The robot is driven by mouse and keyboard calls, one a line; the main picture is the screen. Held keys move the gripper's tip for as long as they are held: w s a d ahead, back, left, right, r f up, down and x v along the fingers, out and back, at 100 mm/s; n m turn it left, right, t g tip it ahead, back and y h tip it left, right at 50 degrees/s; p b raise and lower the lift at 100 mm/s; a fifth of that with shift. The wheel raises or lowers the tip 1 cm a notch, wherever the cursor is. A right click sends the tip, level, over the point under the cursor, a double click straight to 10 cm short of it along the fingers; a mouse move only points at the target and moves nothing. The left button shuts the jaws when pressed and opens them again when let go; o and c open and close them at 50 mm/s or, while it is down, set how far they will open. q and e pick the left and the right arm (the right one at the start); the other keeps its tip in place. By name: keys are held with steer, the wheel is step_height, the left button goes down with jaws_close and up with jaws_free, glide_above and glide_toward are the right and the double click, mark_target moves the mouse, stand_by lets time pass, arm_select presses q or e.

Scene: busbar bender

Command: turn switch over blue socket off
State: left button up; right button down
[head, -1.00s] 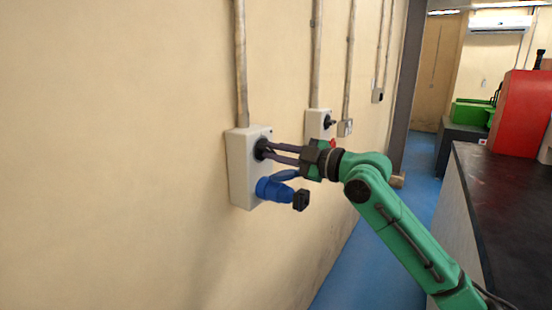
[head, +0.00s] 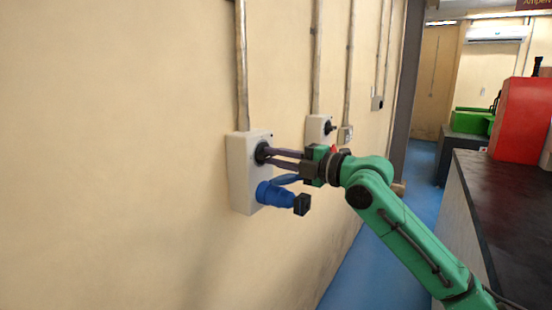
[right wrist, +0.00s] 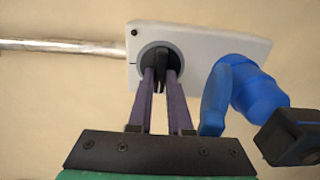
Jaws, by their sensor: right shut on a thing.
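A white box (head: 240,178) is fixed to the wall, with a black rotary switch (head: 261,153) in its upper part and a blue socket (head: 272,193) below it. A black plug end sticks out of the blue socket. My right gripper (head: 270,154) reaches in from the right at the switch. In the right wrist view, the right gripper (right wrist: 160,78) has its two fingers on either side of the black switch handle (right wrist: 160,64), shut on it. The blue socket (right wrist: 245,88) is beside the fingers there. My left gripper is not in view.
A second white switch box (head: 318,127) is on the wall farther back. Conduits run up the wall. A dark-topped counter (head: 510,205) with a red box (head: 522,118) stands at the right. Blue floor (head: 350,262) lies between wall and counter.

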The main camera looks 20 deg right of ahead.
stand_by(0.4)
steer(key=c, duration=0.8)
jaws_free()
steer(key=shift+c, duration=0.2)
steer(key=shift+s+d+f, duration=0.1)
steer(key=shift+s, duration=0.05)
steer(key=b+v, duration=0.8)
steer(key=v, duration=0.6)
